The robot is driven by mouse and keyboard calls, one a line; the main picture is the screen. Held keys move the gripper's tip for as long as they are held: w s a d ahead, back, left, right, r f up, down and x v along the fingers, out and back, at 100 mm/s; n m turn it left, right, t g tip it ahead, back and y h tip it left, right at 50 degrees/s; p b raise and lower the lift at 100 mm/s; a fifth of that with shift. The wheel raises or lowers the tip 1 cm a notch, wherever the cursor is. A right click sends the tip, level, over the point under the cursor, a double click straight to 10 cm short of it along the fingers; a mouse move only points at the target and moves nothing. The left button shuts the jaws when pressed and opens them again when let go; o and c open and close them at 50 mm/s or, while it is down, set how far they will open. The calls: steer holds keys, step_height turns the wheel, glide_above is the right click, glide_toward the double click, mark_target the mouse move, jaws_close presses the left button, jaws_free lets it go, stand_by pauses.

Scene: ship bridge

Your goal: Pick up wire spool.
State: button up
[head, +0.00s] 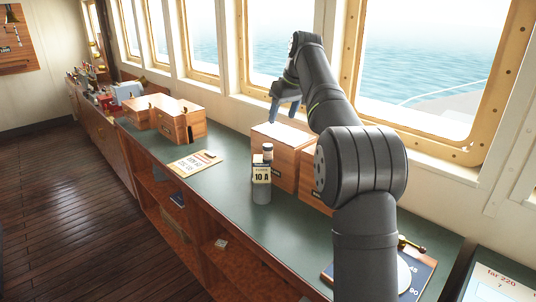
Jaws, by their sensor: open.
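I cannot make out a wire spool for certain in the head view. My gripper (284,108) is over the back of the counter, by the windows. It is open, seen small and from the side, and its fingers point down above a wooden box (273,149) with a pale top or contents. No object shows between the fingers. My arm crosses the right side of the view and hides part of the counter and boxes behind it.
More wooden boxes (180,124) and clutter (105,100) stand further left. Open shelves (175,235) are below.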

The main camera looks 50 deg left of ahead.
mark_target(269, 146)
steer(key=x, duration=1.1)
steer(key=s+x, duration=0.1)
steer(key=x, duration=0.5)
steer(key=shift+a+f, duration=0.1)
steer(key=shift+a, duration=0.15)
steer(key=c, duration=1.1)
steer(key=shift+c, duration=0.2)
step_height(269, 146, up, 5)
steer(key=shift+w+d+f, duration=0.1)
steer(key=shift+d+f, duration=0.05)
steer(key=shift+f, duration=0.05)
steer(key=w+d+r, duration=0.4)
steer(key=d+r, duration=0.3)
steer(key=d, duration=0.3)
steer(key=s+a+f, duration=0.1)
steer(key=a+f, duration=0.1)
steer(key=a, duration=0.1)
steer(key=s+a+f, duration=0.1)
steer(key=a+f, duration=0.1)
steer(key=a, duration=0.1)
steer(key=s+a+f, duration=0.2)
steer(key=a+f, duration=0.1)
steer(key=a, duration=0.1)
steer(key=shift+s+f, duration=0.1)
steer(key=shift+s, duration=0.05)
steer(key=shift+a+f, duration=0.1)
steer(key=shift+f, duration=1.95)
